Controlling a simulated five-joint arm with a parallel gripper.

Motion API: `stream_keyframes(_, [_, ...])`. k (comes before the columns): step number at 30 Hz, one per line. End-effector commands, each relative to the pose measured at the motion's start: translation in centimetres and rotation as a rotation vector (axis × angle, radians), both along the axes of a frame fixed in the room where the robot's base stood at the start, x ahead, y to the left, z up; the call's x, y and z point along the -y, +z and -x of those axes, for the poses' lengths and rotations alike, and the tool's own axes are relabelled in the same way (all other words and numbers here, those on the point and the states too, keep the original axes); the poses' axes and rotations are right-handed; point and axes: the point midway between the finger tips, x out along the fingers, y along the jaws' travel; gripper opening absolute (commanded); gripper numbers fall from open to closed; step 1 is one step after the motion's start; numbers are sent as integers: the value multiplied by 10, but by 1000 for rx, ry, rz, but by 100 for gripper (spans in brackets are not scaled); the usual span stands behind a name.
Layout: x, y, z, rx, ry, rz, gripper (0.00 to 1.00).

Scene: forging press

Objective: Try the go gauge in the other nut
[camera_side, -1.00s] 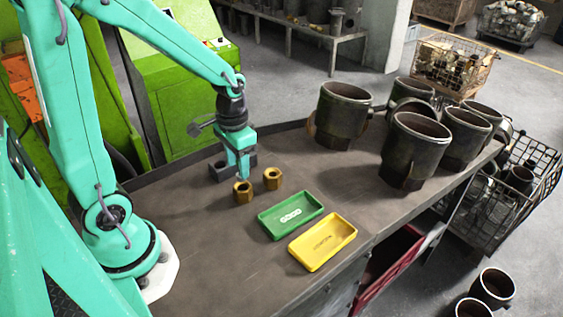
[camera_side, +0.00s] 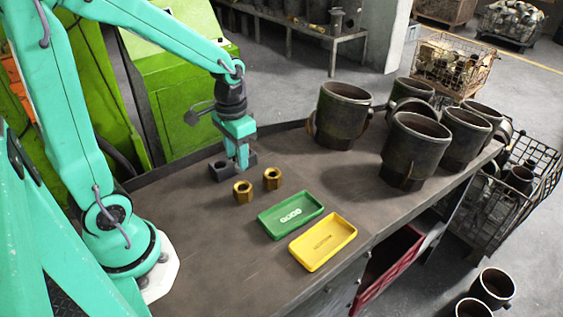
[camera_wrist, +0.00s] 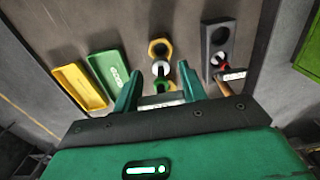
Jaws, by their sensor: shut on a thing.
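My gripper (camera_side: 241,163) is above the bench, just behind the two brass nuts in the side view. In the wrist view its fingers (camera_wrist: 160,86) are shut on the go gauge (camera_wrist: 160,69), a pale metal plug with a green ring. The gauge is too small to make out in the side view. One brass nut (camera_side: 243,192) stands nearer the front and the other nut (camera_side: 272,178) stands to its right. One nut (camera_wrist: 159,47) shows clear in the wrist view; the second is partly hidden behind the gauge.
A dark block with holes (camera_side: 218,172) sits behind the gripper; a red-ringed gauge (camera_wrist: 233,75) shows at it in the wrist view. A green tray (camera_side: 291,214) and a yellow tray (camera_side: 323,241) lie to the right. Large dark cylinders (camera_side: 342,112) stand at the back right.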

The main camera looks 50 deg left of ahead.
Motion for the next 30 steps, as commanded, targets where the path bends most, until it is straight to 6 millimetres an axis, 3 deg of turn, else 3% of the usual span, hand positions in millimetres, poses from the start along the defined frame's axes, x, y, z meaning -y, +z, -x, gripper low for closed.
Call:
stream_keyframes(14, [0, 1, -7, -1, 0, 0, 15])
stream_keyframes(30, [6, 8, -81, 0, -1, 0, 15])
